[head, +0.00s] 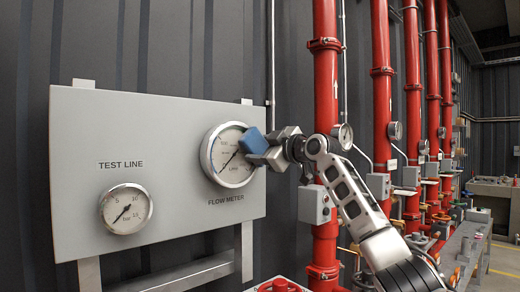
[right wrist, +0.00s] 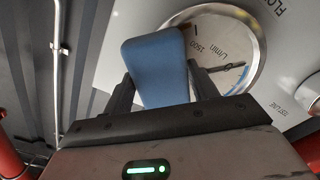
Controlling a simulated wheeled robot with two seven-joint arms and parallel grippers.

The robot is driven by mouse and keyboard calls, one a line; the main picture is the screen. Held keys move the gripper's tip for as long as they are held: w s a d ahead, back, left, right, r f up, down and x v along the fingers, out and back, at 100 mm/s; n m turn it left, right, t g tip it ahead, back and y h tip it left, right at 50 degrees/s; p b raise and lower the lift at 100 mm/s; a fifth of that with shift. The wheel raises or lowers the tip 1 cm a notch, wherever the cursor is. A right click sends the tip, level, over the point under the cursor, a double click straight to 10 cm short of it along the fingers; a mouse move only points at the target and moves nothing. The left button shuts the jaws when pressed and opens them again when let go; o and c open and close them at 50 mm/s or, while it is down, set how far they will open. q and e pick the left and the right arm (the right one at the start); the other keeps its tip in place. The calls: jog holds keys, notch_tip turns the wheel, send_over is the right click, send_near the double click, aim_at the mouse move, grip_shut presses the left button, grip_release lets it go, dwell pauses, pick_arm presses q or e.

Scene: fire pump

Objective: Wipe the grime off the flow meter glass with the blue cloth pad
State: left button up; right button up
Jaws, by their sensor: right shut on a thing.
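The flow meter (head: 228,155) is the larger round dial with a metal rim, on the right part of a grey panel; its rim also shows in the right wrist view (right wrist: 262,45). My right gripper (head: 262,150) is shut on the blue cloth pad (head: 253,141), at the dial's upper right edge. In the right wrist view the pad (right wrist: 157,66) stands out from between the fingers (right wrist: 160,92) and covers part of the dial. A small brownish patch shows beside the pad's top corner. I cannot tell whether the pad touches the glass. My left gripper is not in view.
The grey panel (head: 160,120) also carries a smaller TEST LINE gauge (head: 126,209) at lower left. A thin conduit (head: 272,60) and red pipes (head: 326,80) with gauges and boxes stand right of the panel, close to my right arm.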

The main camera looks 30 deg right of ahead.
jog(key=shift+s+f, duration=0.1)
jog(key=shift+s, duration=0.15)
jog(key=s+b, duration=0.1)
jog(key=s, duration=0.1)
jog(key=s+b, duration=0.1)
jog(key=shift+s+d+b, duration=0.2)
jog(key=shift+d+b, duration=0.1)
jog(key=shift+s+d+b, duration=0.1)
jog(key=shift+s+b, duration=0.25)
jog(key=shift+s, duration=0.7)
jog(key=shift+s, duration=0.1)
jog(key=s, duration=0.1)
jog(key=s+b, duration=0.1)
jog(key=shift+s+d, duration=0.2)
jog(key=shift+s, duration=0.15)
